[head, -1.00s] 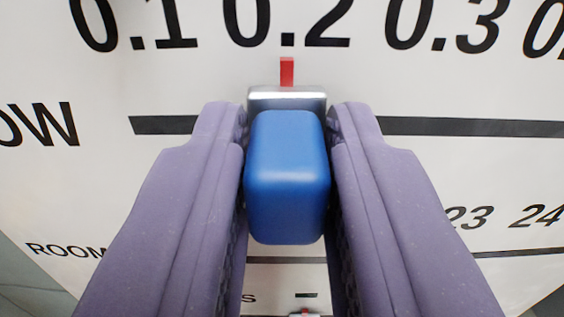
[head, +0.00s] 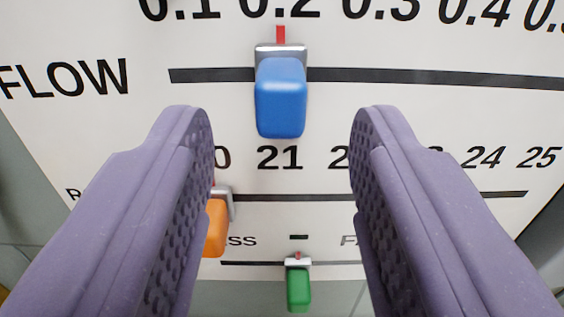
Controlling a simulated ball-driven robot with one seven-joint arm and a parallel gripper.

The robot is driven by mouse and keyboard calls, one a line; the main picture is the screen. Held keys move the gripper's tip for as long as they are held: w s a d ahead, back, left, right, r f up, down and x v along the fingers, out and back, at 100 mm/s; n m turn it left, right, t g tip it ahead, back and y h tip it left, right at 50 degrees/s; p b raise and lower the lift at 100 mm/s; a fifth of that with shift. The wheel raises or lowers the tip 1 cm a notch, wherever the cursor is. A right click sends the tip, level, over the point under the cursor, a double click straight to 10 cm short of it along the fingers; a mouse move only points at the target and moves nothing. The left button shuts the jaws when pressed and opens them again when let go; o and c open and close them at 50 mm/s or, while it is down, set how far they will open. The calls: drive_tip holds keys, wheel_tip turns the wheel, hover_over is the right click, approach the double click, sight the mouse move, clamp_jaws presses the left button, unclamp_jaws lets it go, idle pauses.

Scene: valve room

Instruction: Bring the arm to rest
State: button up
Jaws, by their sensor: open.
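My gripper (head: 282,125) is open in the head view, its two purple fingers spread wide with nothing between the pads. The blue slider knob (head: 281,97) of the FLOW scale stands ahead of the fingers, apart from both. Its red pointer (head: 280,35) sits at about 0.2. The left finger partly covers an orange knob (head: 216,229) on the row below. A green knob (head: 298,288) shows lower down, between the fingers.
The white panel (head: 330,110) carries black slots and printed numbers. The FLOW slot (head: 420,77) runs to the right of the blue knob. Grey floor or wall (head: 22,200) shows beyond the panel's left edge.

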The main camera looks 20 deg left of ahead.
drive_tip(key=v, duration=0.3)
drive_tip(key=shift+w, duration=0.1)
drive_tip(key=w+d+r+m+t+h, duration=0.1)
drive_tip(key=w+r+h, duration=0.25)
drive_tip(key=r, duration=0.65)
drive_tip(key=w+d+r+m+h, duration=0.1)
drive_tip(key=w+d+r+h, duration=0.3)
drive_tip(key=r, duration=0.6)
drive_tip(key=s+a+r+m+g, duration=0.1)
drive_tip(key=s+a+r, duration=0.5)
drive_tip(key=r, duration=0.3)
drive_tip(key=s+a+r+m+g+b, duration=0.1)
drive_tip(key=s+a+r, duration=0.5)
drive_tip(key=s+r, duration=0.2)
drive_tip(key=shift+r+y, duration=0.35)
drive_tip(key=shift+r, duration=0.2)
drive_tip(key=shift+d, duration=0.15)
